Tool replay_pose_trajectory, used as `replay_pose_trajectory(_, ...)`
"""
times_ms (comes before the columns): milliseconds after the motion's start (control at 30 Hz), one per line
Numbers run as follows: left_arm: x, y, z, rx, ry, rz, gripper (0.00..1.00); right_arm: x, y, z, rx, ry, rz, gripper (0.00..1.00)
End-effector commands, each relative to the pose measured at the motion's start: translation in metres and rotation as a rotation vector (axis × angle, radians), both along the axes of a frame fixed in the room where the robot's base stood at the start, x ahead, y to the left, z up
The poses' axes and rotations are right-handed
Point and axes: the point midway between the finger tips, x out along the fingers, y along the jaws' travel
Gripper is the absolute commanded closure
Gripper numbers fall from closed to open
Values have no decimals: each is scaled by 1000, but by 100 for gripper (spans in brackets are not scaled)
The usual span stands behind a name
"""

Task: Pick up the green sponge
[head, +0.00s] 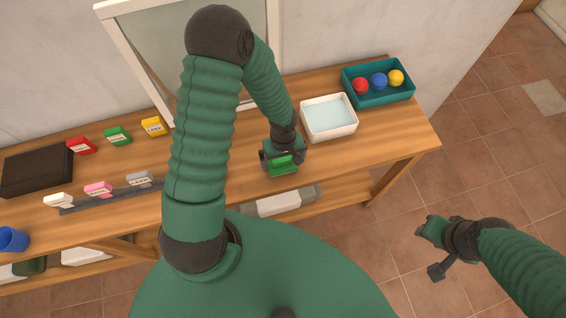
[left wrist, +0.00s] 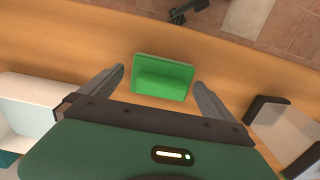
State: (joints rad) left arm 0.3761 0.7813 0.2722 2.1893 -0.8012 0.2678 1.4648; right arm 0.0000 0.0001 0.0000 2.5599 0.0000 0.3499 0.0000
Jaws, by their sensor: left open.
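The green sponge (left wrist: 163,77) lies on the wooden table, between and just beyond my left gripper's fingertips in the left wrist view. In the head view the sponge (head: 283,168) is partly hidden under my left gripper (head: 284,158). My left gripper (left wrist: 160,82) is open, with one finger on each side of the sponge and a gap to each.
A white tub of pale liquid (head: 329,132) stands right of the sponge. A teal box (head: 378,98) with red, blue and yellow balls is behind it. A framed pane (head: 135,60) stands at the back. Small coloured boxes (head: 117,137) and a blue cup (head: 12,239) are at left.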

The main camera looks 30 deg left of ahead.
Motion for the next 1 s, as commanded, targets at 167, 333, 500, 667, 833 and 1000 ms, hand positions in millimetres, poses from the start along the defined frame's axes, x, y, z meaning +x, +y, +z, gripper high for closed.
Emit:
replay_pose_trajectory(167,2,2,-1,-2,1,2,3,0,0,0,0,0,0,64)
replay_pose_trajectory(333,3,2,-1,-3,1,2,25,0,0,0,0,0,0,64)
replay_pose_trajectory(500,2,2,-1,-2,1,2,47,0,0,0,0,0,0,64)
replay_pose_trajectory(667,1,2,-1,-2,1,2,55,0,0,0,0,0,0,64)
replay_pose_trajectory(833,2,2,1,-1,1,2,55,0,0,0,0,0,0,64)
replay_pose_trajectory(1000,2,3,15,0,-1,2,55,0,0,0,0,0,0,64)
